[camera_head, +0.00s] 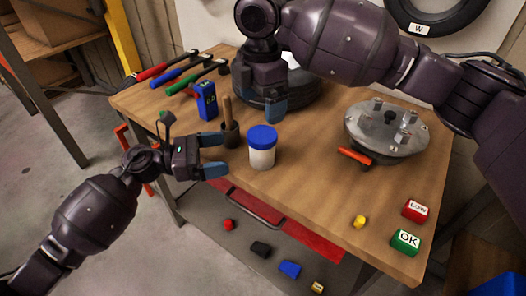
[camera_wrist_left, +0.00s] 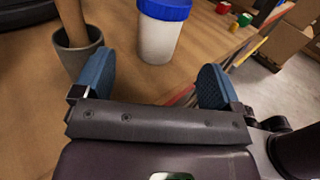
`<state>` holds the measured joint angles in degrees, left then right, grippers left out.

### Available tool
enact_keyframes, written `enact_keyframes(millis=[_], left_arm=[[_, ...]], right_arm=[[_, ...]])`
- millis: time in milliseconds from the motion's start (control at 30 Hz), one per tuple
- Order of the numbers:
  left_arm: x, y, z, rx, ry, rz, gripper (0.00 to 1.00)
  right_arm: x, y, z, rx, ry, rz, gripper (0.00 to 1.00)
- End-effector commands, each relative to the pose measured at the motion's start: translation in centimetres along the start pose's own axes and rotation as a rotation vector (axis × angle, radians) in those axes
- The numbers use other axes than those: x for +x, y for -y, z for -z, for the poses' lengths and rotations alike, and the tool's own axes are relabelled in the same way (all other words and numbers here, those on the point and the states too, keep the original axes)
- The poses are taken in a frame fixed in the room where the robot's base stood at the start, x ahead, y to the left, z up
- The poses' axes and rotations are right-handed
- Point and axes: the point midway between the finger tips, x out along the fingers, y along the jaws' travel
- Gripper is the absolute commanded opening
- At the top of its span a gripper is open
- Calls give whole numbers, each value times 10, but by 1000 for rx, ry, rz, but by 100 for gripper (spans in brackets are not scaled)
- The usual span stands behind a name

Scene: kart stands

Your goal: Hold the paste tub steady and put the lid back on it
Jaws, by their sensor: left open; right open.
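The white paste tub (camera_head: 262,156) stands upright on the wooden table. The blue lid (camera_head: 262,137) sits level on top of it; whether it is fully pressed down I cannot tell. My left gripper (camera_head: 221,155) is open and empty, left of the tub, with its fingers pointing at it. In the left wrist view the tub (camera_wrist_left: 158,42) and lid (camera_wrist_left: 165,8) show beyond and between the open fingers, apart from them. My right gripper (camera_head: 275,110) is open above the table just behind the tub, fingers pointing down, with no object visible in it.
A brush pot (camera_head: 230,134) with a wooden handle stands close behind my left gripper. A blue meter (camera_head: 207,104) and several tools are at the back left. A metal disc with an orange handle (camera_head: 355,156) and OK block (camera_head: 405,242) are right.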

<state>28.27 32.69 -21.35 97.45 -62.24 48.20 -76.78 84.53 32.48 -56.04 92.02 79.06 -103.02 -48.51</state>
Motion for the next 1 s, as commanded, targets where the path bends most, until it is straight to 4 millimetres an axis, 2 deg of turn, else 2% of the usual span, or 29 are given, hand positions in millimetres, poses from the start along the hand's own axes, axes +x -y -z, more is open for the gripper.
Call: enact_keyframes(millis=[167,700,1000], left_arm=[[13,0,-1,1,2,2,90],[91,0,-1,-1,2,1,90],[107,0,0,0,0,-1,90]], right_arm=[[0,0,0,0,0,0,90],[0,0,0,0,0,0,90],[0,0,0,0,0,0,90]])
